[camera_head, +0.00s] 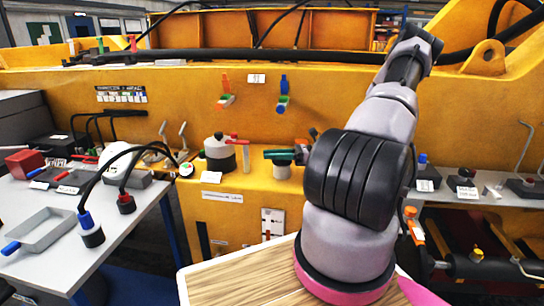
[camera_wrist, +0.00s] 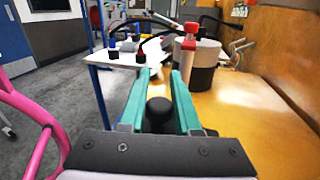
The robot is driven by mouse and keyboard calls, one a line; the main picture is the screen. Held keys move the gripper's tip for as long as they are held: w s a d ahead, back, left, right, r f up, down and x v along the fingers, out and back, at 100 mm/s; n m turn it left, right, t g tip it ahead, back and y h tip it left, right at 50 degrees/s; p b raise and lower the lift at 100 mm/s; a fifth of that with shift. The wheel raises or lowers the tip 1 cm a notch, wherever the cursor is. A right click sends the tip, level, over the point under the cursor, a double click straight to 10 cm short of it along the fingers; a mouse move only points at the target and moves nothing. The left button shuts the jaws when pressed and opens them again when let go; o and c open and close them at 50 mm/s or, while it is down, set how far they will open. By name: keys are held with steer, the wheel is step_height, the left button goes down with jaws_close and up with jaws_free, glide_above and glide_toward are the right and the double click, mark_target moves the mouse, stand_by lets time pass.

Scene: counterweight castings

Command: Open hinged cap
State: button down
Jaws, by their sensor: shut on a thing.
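My gripper (camera_head: 268,155) reaches in low over the yellow ledge, its teal fingers pointing left. In the wrist view the fingers (camera_wrist: 159,78) run close together, and a dark rounded piece (camera_wrist: 158,112) shows between them. The gripper is shut on this piece, but I cannot tell for sure whether it is the hinged cap. A short pale cylinder (camera_head: 282,172) stands directly under the fingers in the head view. To their left is a pale-and-dark round pot (camera_head: 218,158) with a red lever (camera_head: 235,140); it also shows beyond the fingers in the wrist view (camera_wrist: 202,72).
A grey table (camera_head: 135,205) at the left holds a tray (camera_head: 42,230), black hoses and small fittings. A yellow machine wall (camera_head: 330,105) rises behind the ledge. A wooden surface (camera_head: 240,278) lies in front. In the wrist view, a pink tube frame (camera_wrist: 30,112) stands at the left.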

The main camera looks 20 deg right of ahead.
steer(key=m, duration=0.1)
steer(key=r+m, duration=0.1)
steer(key=shift+w+d+r+m, duration=0.2)
steer(key=shift+w+d+m, duration=0.15)
steer(key=shift+w+m, duration=0.05)
steer(key=m, duration=0.1)
steer(key=w+r+m+t, duration=0.1)
steer(key=shift+d+m+y, duration=0.3)
steer(key=shift+d+m, duration=0.05)
steer(key=shift+m, duration=0.05)
steer(key=w+d+m+t+h, duration=0.1)
steer(key=w+d+m+t, duration=0.3)
steer(key=m, duration=1.2)
steer(key=shift+w+d+m+t, duration=0.3)
steer(key=shift+w+d, duration=0.05)
steer(key=shift+w, duration=1.05)
steer(key=c, duration=0.6)
jaws_free()
